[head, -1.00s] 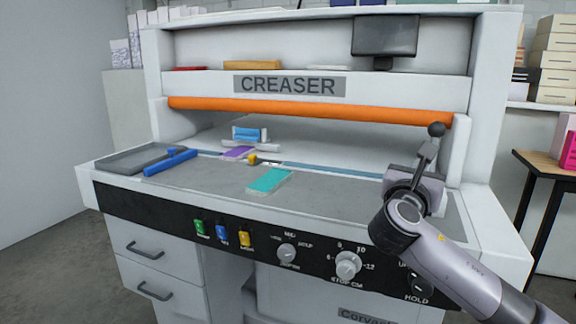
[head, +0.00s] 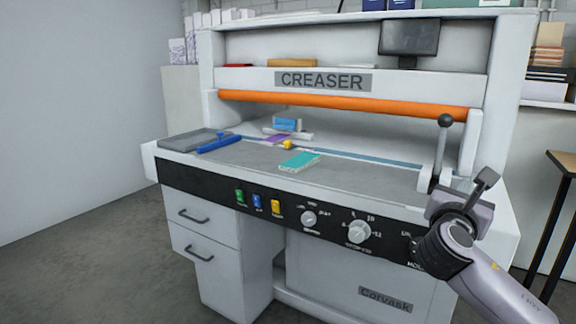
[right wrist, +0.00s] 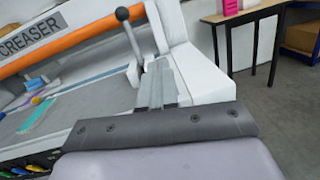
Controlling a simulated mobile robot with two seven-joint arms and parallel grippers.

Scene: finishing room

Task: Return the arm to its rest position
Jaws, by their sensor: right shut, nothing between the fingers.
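My right gripper (head: 486,180) is shut and empty at the right end of the creaser (head: 400,262), in front of its lever (head: 443,150). The lever stands upright with a dark ball knob, and a gap shows between it and the fingers in the head view. In the right wrist view my shut fingers (right wrist: 157,84) point away over the white right end of the machine. The lever (right wrist: 132,40) shows there just left of them. My left gripper is not in view.
An orange bar (head: 340,105) spans above. A wooden table (head: 564,160) stands at the right, with open floor between.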

